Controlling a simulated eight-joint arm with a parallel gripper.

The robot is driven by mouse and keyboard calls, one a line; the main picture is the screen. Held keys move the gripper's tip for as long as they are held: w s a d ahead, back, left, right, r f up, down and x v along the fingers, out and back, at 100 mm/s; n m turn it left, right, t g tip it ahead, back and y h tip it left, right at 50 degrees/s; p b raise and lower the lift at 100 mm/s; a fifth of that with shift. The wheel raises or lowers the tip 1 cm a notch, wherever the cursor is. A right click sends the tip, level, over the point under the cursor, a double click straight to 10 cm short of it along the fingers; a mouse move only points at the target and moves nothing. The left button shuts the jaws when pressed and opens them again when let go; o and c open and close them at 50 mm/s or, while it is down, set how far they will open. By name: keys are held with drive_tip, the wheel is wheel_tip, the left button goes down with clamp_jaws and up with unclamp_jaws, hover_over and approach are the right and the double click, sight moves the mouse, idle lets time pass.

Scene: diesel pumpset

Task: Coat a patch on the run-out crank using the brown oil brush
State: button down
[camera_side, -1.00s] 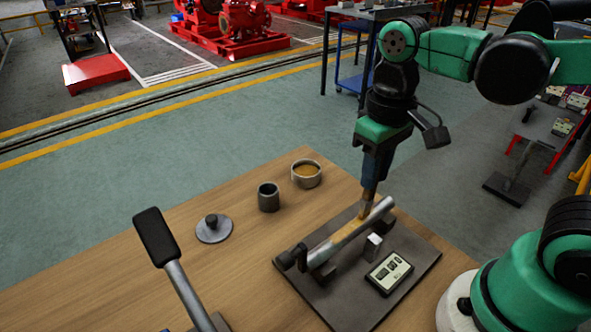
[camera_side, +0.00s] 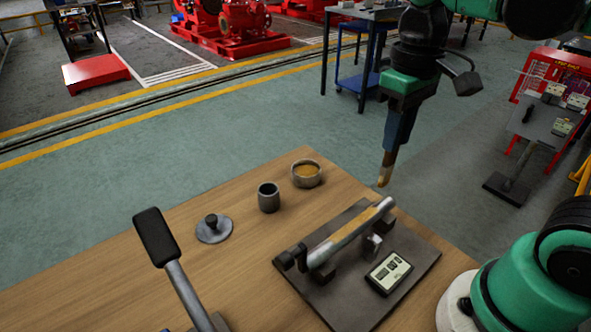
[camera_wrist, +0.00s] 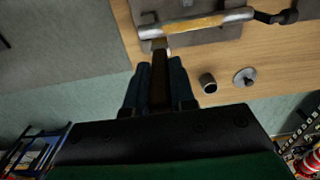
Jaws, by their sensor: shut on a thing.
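The crank (camera_side: 347,236) is a grey bar on a dark base plate (camera_side: 335,293). A yellowish-brown patch shows along its upper side, also in the wrist view (camera_wrist: 195,24). My gripper (camera_side: 392,146) is shut on the brown oil brush (camera_side: 385,171), whose pale tip points down. The brush is in the air above and behind the right end of the crank, apart from it. In the wrist view the brush (camera_wrist: 160,75) stands between the fingers, with its tip near the bar in the picture.
A bowl of amber liquid (camera_side: 306,174), a dark cup (camera_side: 268,197) and a round knobbed lid (camera_side: 213,229) stand on the wooden table (camera_side: 150,280). A small display box (camera_side: 389,272) lies on the plate. A black-handled lever (camera_side: 172,265) rises at the front left.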

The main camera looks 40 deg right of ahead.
drive_tip(key=shift+r, duration=1.6)
